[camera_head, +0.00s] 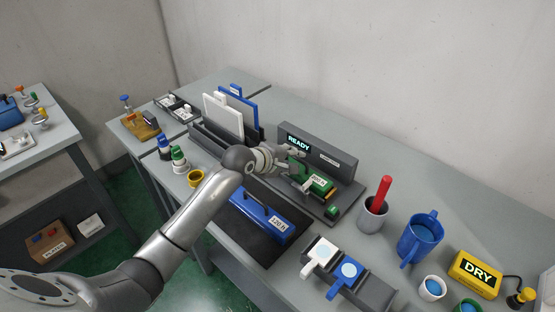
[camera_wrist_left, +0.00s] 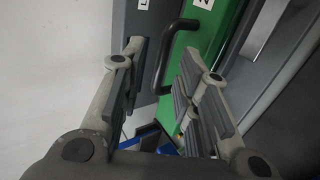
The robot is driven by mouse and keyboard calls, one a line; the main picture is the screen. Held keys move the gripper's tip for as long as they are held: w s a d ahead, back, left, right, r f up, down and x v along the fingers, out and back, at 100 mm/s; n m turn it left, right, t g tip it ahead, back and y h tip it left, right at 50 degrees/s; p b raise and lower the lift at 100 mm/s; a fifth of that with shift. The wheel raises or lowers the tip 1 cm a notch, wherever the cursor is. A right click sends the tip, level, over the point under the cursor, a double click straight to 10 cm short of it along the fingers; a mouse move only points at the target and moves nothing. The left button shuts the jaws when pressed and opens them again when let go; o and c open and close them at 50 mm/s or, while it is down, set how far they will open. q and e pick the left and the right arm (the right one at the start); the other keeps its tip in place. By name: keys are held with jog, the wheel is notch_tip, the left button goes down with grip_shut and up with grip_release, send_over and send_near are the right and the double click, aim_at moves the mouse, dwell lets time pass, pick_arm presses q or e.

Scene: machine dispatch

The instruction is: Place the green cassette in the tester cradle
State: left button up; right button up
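The green cassette (camera_head: 320,183) lies in the grey tester cradle (camera_head: 343,201), in front of its upright back panel with a lit READY sign. In the left wrist view the green cassette (camera_wrist_left: 209,38) shows with a dark handle (camera_wrist_left: 166,55) standing off its face. My left gripper (camera_head: 297,159) is at the cassette's left end. In the left wrist view its fingers (camera_wrist_left: 158,85) are spread apart, with no object clamped between them; the handle lies just beyond the tips. Whether the cassette is fully seated is hard to tell. My right gripper is not in view.
A blue cassette (camera_head: 262,214) lies on a dark mat in front of the cradle. A rack with a white panel (camera_head: 222,116) and a blue panel stands behind left. A grey cup with a red handle (camera_head: 372,213), a blue mug (camera_head: 420,238) and a yellow DRY box (camera_head: 474,274) stand at right.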

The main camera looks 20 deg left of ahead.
pick_arm(q)
jog(key=v, duration=0.8)
jog(key=shift+s+r+b, duration=0.15)
jog(key=shift+r+b, duration=0.1)
jog(key=shift+b, duration=0.15)
jog(key=shift+a, duration=0.1)
jog(key=shift+s+f, duration=0.1)
